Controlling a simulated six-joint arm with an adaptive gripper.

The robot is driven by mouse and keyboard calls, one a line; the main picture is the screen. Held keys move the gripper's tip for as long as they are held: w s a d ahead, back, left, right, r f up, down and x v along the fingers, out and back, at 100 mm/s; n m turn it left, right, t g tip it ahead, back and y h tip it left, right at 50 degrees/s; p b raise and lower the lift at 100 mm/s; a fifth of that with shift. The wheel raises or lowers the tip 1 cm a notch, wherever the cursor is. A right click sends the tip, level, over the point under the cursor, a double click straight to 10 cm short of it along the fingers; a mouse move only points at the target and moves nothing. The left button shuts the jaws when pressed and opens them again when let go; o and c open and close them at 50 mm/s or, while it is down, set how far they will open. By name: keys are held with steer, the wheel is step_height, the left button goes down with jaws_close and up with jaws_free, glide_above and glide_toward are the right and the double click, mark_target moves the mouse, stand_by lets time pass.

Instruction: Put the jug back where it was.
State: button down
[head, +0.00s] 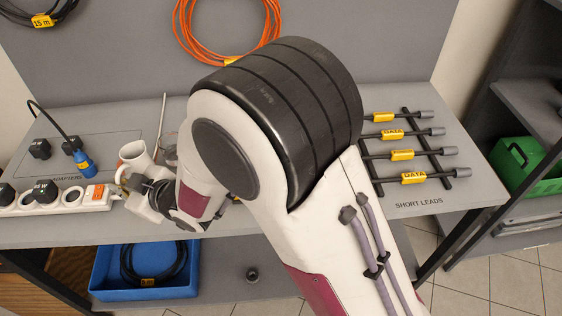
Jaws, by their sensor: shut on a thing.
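A white jug (137,157) is at the left part of the grey workbench (260,228), near the power strip. My gripper (130,182) reaches in from the right and is shut on the jug's near side. The fingertips are small and partly hidden by the wrist, so the exact grip does not show. The jug looks slightly tilted. I cannot tell whether its base touches the bench.
A white power strip (70,196) with plugs lies left of the jug, with a blue connector (84,163) behind. A clear vessel (170,152) with a thin rod stands close right. Short leads on a rack (408,155) lie right. A blue bin (120,292) sits below.

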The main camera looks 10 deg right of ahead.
step_height(320, 180, up, 8)
steer(key=shift+f, duration=0.2)
steer(key=w+d+r, duration=0.1)
steer(key=w+d, duration=0.4)
steer(key=d, duration=0.3)
steer(key=w+d+r, duration=0.1)
steer(key=w+d, duration=0.3)
steer(key=d, duration=0.4)
steer(key=s+d+f, duration=0.1)
steer(key=d, duration=1.1)
steer(key=s+d+f, duration=0.1)
steer(key=s+d, duration=0.1)
steer(key=d, duration=0.9)
steer(key=shift+n, duration=0.3)
steer(key=shift+f, duration=2.65)
steer(key=shift+f, duration=2.9)
